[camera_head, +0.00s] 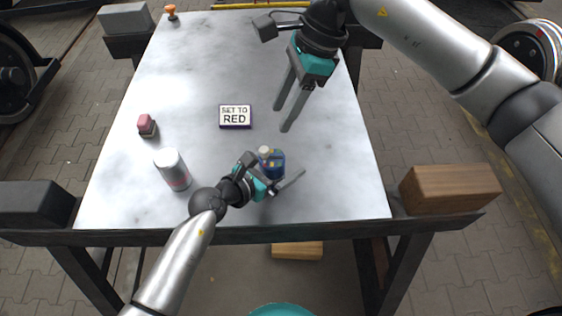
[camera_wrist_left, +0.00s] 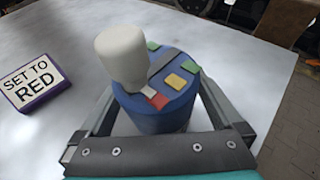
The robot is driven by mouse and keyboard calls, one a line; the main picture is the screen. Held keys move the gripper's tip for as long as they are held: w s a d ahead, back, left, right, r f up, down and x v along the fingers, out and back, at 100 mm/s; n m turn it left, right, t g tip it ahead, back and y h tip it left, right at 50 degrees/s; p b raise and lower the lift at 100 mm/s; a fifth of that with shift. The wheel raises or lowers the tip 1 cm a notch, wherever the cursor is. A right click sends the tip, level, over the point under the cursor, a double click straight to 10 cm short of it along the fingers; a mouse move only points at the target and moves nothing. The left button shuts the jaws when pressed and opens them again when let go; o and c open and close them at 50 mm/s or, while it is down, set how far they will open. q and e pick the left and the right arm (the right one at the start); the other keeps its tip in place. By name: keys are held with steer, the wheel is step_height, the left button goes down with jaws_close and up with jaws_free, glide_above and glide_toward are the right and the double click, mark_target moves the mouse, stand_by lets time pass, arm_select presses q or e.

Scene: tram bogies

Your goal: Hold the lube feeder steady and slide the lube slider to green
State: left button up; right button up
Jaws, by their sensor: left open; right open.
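The lube feeder (camera_head: 271,164) is a blue cylinder with a white knob, standing on the table near its front edge. In the left wrist view the feeder (camera_wrist_left: 160,115) has green, yellow and red patches on top. A dark bar (camera_wrist_left: 163,66) crosses its top, and a small white piece lies beside the red patch; I cannot tell which part is the slider. My left gripper (camera_head: 279,164) is open, one finger on each side of the feeder; contact is unclear. My right gripper (camera_head: 281,119) is open and empty above the table, behind the feeder.
A sign (camera_head: 235,117) reading "SET TO RED" lies left of and behind the feeder. A white can (camera_head: 172,169) and a small red-topped block (camera_head: 147,126) stand on the left. A wooden block (camera_head: 449,189) is at the right edge.

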mark_target(264, 149)
arm_select(q)
steer(key=shift+c, duration=0.4)
steer(key=c, duration=1.3)
steer(key=shift+c, duration=0.4)
arm_select(e)
steer(key=shift+o, duration=0.8)
steer(key=m, duration=0.1)
steer(key=a+m, duration=0.1)
steer(key=m, duration=0.1)
steer(key=shift+a+r+m+h, duration=0.15)
steer(key=shift+r+m+h, duration=0.15)
steer(key=shift+m+h, duration=0.1)
steer(key=a+f+m+h, duration=0.1)
steer(key=f+m, duration=0.2)
steer(key=m, duration=0.1)
steer(key=a+f+m+h, duration=0.1)
steer(key=f+m, duration=0.2)
steer(key=m, duration=0.2)
steer(key=f+m+h, duration=0.1)
steer(key=f+m, duration=0.2)
steer(key=m, duration=0.1)
steer(key=shift+s+a+f+m+t, duration=0.3)
steer(key=shift+a+f+m, duration=0.1)
steer(key=shift+c, duration=0.3)
